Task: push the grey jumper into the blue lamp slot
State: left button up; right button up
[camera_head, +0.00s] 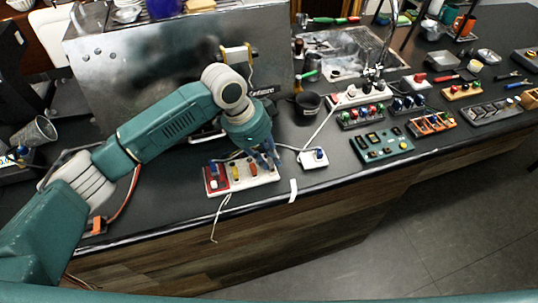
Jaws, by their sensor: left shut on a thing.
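A white board with a red left end (215,186) lies near the counter's front edge. It carries a row of small coloured parts: a blue one (213,168), a yellow one (236,173) and an orange one (253,169). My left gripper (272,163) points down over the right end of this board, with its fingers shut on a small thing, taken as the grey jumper. The fingers hide most of it, and I cannot tell whether it touches the board. I cannot make out which slot is the blue lamp slot. My right gripper is not in view.
A small white switch box (313,159) with a blue button stands just right of the board. A steel machine (170,75) stands behind my arm. A black cup (307,103), a green panel (382,144) and several other control boards lie farther right. Loose cables cross the counter.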

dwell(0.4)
pick_arm(q)
jog(key=shift+f+p, duration=0.25)
jog(key=shift+p, duration=0.05)
jog(key=shift+p, duration=0.4)
dwell(0.6)
jog(key=o, duration=0.8)
jog(key=shift+f, duration=0.1)
jog(key=shift+o, duration=0.2)
jog(key=v, duration=1.2)
